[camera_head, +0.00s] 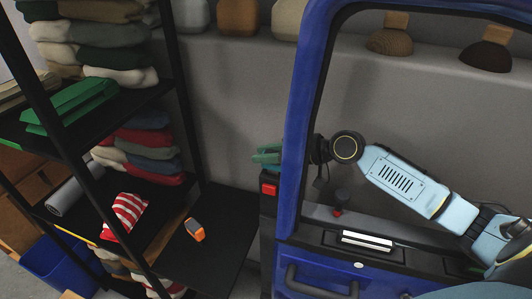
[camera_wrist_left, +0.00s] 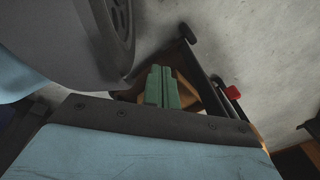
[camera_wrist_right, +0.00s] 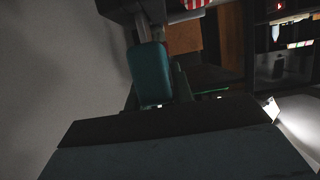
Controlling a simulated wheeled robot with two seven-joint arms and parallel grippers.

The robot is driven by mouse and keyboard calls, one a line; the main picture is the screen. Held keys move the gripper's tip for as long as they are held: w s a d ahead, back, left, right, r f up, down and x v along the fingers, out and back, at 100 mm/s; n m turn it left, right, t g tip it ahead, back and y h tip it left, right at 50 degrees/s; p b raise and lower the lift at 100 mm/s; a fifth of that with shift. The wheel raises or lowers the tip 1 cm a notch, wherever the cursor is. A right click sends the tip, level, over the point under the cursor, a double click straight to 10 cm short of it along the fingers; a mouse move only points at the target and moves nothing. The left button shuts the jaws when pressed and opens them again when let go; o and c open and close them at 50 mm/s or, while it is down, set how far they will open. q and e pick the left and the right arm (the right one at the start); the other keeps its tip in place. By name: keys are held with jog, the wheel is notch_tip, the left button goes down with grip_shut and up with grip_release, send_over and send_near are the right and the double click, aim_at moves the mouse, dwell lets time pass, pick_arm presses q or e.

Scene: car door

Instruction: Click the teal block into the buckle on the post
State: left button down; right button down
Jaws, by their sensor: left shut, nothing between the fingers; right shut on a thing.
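My right gripper (camera_head: 262,155) reaches through the window opening of the blue door, and its green fingers show left of the door post. It is shut on the teal block (camera_wrist_right: 150,72), which fills the middle of the right wrist view. In the head view I cannot tell the block from the green fingers. A red square in a black housing (camera_head: 268,188), probably the buckle, sits low on the post, just below the right gripper and apart from it. My left gripper (camera_wrist_left: 162,88) is shut and empty in the left wrist view; it is outside the head view.
The blue door frame (camera_head: 300,110) surrounds my right arm. A black shelf rack with folded clothes (camera_head: 140,140) stands at the left. An orange-and-grey device (camera_head: 195,230) lies on a black surface.

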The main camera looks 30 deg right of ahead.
jog(key=shift+a+f+b, duration=0.15)
jog(key=shift+f+b, duration=0.3)
jog(key=shift+f, duration=0.15)
jog(key=shift+a+f, duration=0.15)
jog(key=shift+f, duration=0.1)
jog(key=shift+r, duration=0.1)
jog(key=shift+d+r+p, duration=0.25)
jog(key=shift+r+p, duration=0.4)
jog(key=shift+r, duration=0.25)
jog(key=shift+r+p, duration=1.3)
jog(key=shift+r, duration=0.45)
dwell(0.3)
jog(key=shift+f+b, duration=2)
jog(key=shift+f, duration=0.2)
jog(key=shift+f+b, duration=0.3)
